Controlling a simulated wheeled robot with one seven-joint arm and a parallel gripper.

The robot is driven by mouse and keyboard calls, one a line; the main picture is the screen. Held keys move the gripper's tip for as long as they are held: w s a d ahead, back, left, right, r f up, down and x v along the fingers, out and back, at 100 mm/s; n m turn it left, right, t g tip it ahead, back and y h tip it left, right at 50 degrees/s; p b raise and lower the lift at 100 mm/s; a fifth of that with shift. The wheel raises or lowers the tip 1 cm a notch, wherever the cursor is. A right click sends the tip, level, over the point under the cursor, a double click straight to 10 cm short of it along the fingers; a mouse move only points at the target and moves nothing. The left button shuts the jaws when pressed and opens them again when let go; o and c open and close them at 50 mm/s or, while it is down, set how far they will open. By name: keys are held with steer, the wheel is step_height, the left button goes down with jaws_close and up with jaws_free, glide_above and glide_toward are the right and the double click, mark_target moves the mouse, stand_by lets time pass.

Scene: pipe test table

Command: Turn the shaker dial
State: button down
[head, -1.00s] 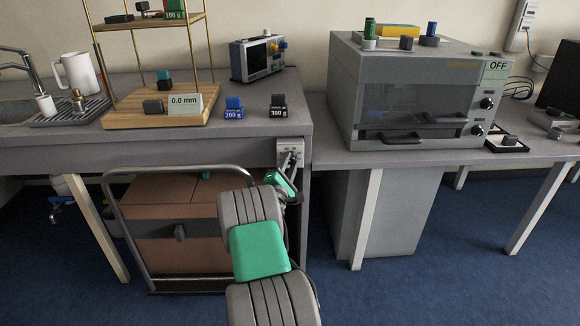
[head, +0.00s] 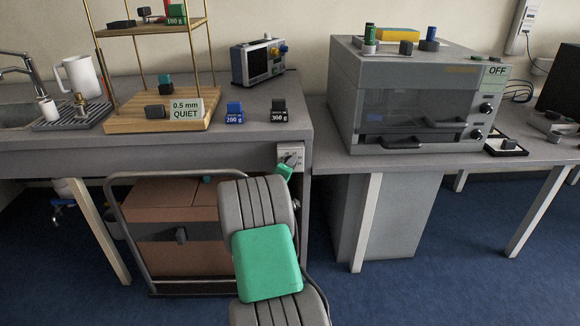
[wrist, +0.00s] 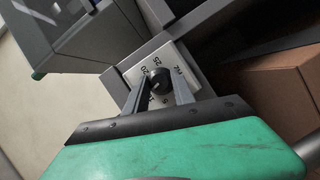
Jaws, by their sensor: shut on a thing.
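The shaker dial is a round black knob (wrist: 158,82) on a pale plate with numbers, seen in the wrist view. In the head view the plate (head: 287,151) is on the front edge of the left bench, near its right corner. My gripper (wrist: 158,92) is shut on the knob, one finger on each side. In the head view my arm hides most of the gripper. A wooden-based rack (head: 143,125) with brass posts stands on the bench. Its small sign (head: 186,110) reads "0.5 mm QUIET".
Blue 200 g (head: 234,112) and black 300 g (head: 279,111) weights stand on the bench. A cart with brown boxes (head: 172,198) is under it, beside my arm. A grey oven (head: 414,99) marked OFF stands on the right bench.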

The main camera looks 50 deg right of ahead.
steer(key=shift+s+d+m+t+y+b, duration=0.1)
steer(key=shift+m+t+y+b, duration=0.7)
steer(key=shift+m, duration=1.05)
steer(key=shift+s+d+m+t+y+b, duration=0.1)
steer(key=shift+m+t+y+b, duration=0.4)
steer(key=shift+m+y, duration=1)
steer(key=shift+s+m+t+y+b, duration=0.1)
steer(key=shift+m+t+y+b, duration=0.5)
steer(key=shift+m, duration=1.55)
steer(key=shift+r, duration=0.1)
steer(key=c, duration=1.1)
jaws_free()
steer(key=shift+w, duration=0.1)
steer(key=shift+o, duration=0.2)
steer(key=shift+r, duration=0.1)
steer(key=p+v, duration=0.1)
steer(key=v, duration=0.6)
steer(key=shift+s+a, duration=0.25)
steer(key=shift+s, duration=0.1)
